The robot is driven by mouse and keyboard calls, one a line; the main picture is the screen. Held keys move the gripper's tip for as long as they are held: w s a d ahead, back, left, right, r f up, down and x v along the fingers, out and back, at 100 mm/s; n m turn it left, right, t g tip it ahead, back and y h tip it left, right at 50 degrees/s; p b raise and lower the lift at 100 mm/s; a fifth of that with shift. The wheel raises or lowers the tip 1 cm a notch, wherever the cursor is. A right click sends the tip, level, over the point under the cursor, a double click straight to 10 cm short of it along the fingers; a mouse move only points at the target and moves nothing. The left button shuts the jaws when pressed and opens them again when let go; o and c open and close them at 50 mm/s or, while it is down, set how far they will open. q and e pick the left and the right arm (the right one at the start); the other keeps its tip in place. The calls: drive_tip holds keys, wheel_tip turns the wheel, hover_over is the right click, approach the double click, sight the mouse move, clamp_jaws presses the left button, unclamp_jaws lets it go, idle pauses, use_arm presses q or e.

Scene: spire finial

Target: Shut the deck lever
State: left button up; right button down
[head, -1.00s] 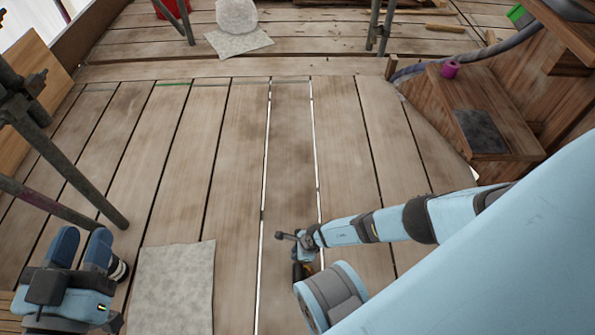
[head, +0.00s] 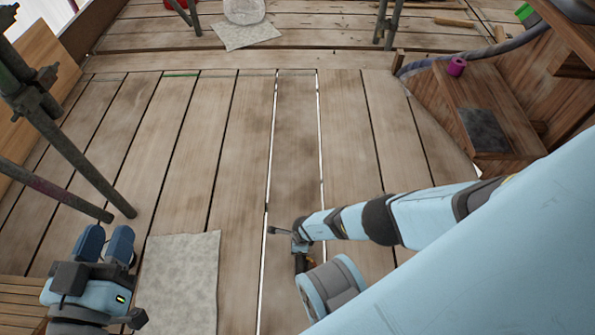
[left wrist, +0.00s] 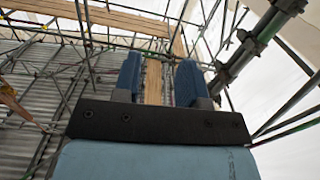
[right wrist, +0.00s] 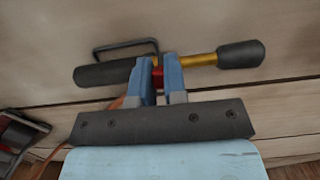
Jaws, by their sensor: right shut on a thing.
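The deck lever shows best in the right wrist view, with a brass shaft (right wrist: 201,61), a dark end grip (right wrist: 240,54) and a red collar. It lies roughly level across the picture, in front of pale boards. My right gripper (right wrist: 158,63) is shut on the lever by the red collar. A dark cylinder (right wrist: 105,73) with a black wire loop lies to the left of the fingers. In the head view my right arm reaches down to the deck, and its fingers and most of the lever are hidden. My left gripper (head: 105,238) is open and empty at lower left.
A grey mat (head: 180,280) lies on the plank deck between my grippers. Scaffold poles (head: 75,160) stand at left. A wooden step structure (head: 490,110) with a magenta roll (head: 456,67) stands at right. The middle planks are clear.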

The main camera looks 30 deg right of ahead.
drive_tip(key=c, duration=1.2)
unclamp_jaws()
use_arm(q)
drive_tip(key=shift+w+r, duration=0.1)
use_arm(e)
drive_tip(key=shift+o, duration=0.2)
